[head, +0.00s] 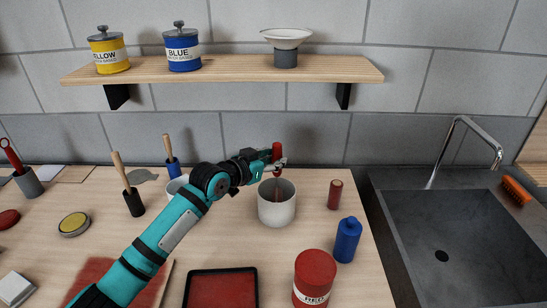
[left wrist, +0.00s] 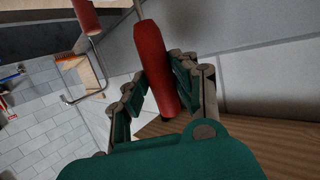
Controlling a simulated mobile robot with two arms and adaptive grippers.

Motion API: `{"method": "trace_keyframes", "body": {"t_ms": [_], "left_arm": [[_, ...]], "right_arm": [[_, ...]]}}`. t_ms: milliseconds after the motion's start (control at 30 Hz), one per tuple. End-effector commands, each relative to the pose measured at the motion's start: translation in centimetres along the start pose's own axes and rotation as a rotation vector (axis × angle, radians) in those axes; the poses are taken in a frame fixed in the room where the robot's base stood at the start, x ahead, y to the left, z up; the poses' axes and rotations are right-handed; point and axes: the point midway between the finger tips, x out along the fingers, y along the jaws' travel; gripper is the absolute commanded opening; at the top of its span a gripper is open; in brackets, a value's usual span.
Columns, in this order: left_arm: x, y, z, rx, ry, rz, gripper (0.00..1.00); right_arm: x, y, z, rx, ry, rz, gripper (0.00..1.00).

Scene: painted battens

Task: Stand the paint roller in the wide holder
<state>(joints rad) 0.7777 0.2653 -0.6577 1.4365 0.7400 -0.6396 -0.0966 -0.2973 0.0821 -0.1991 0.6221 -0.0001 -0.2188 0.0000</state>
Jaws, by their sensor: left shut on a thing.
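The paint roller has a red handle (head: 277,152) and is held upright over the wide holder (head: 277,212), a pale grey cup on the counter. My left gripper (head: 274,166) is shut on the handle just above the cup's rim. A dark red lower part shows inside the cup's mouth; whether it touches the bottom is hidden. In the left wrist view the red handle (left wrist: 153,65) lies between the fingers (left wrist: 160,85), with a thin metal rod at its far end. My right gripper is not in view.
A red cylinder (head: 335,195), a blue bottle (head: 347,240) and a red paint can (head: 314,278) stand right of the cup. A red tray (head: 222,288) lies in front. A white bowl (head: 176,186) is partly behind my arm. The sink (head: 450,240) is at right, the shelf (head: 225,70) above.

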Motion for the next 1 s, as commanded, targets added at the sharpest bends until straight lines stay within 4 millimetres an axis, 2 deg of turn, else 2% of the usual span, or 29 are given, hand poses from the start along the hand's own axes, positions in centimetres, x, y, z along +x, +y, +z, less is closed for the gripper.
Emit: {"method": "trace_keyframes", "body": {"t_ms": [267, 300, 500, 833, 1000], "left_arm": [[0.0, 0.0, 0.1, 0.000, 0.001, 0.000, 0.00], [0.0, 0.0, 0.1, 0.000, 0.001, 0.000, 0.30], [0.0, 0.0, 0.1, 0.000, 0.001, 0.000, 0.54], [-0.4, 0.0, 0.1, 0.000, 0.000, 0.000, 0.54], [-2.9, -0.1, 0.2, 0.003, 0.000, -0.002, 0.54]], "right_arm": [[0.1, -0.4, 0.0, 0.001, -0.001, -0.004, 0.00], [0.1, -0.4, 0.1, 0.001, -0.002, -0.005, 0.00], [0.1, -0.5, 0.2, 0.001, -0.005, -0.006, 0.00], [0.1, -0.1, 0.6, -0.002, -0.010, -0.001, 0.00], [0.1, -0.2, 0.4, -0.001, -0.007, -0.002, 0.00]]}}
